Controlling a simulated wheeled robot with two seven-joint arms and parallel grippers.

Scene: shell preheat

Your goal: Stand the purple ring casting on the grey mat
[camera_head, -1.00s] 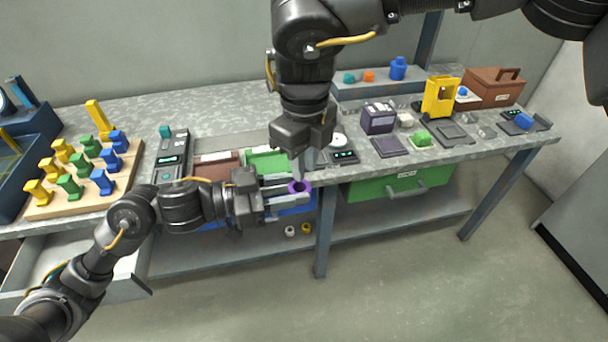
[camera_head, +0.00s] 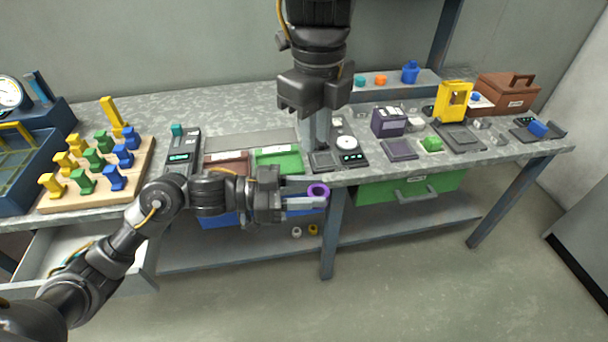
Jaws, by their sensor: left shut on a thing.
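The purple ring casting (camera_head: 319,190) is at the fingertips of my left gripper (camera_head: 308,196), which is shut on it. It is held in front of the bench's front edge. My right gripper (camera_head: 318,140) points down above the bench, behind and above the ring and apart from it. Its fingers overlap in this view, so their gap cannot be judged. A flat dark grey square (camera_head: 400,150) lies on the bench to the right, and a grey panel (camera_head: 240,141) lies behind the bins. I cannot tell which is the grey mat.
A scale with a round white plate (camera_head: 346,142) stands just right of my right gripper. A brown bin (camera_head: 227,160) and a green bin (camera_head: 278,158) sit behind my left gripper. A wooden board (camera_head: 95,185) with coloured pieces is at left. A yellow frame (camera_head: 455,100) stands at right.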

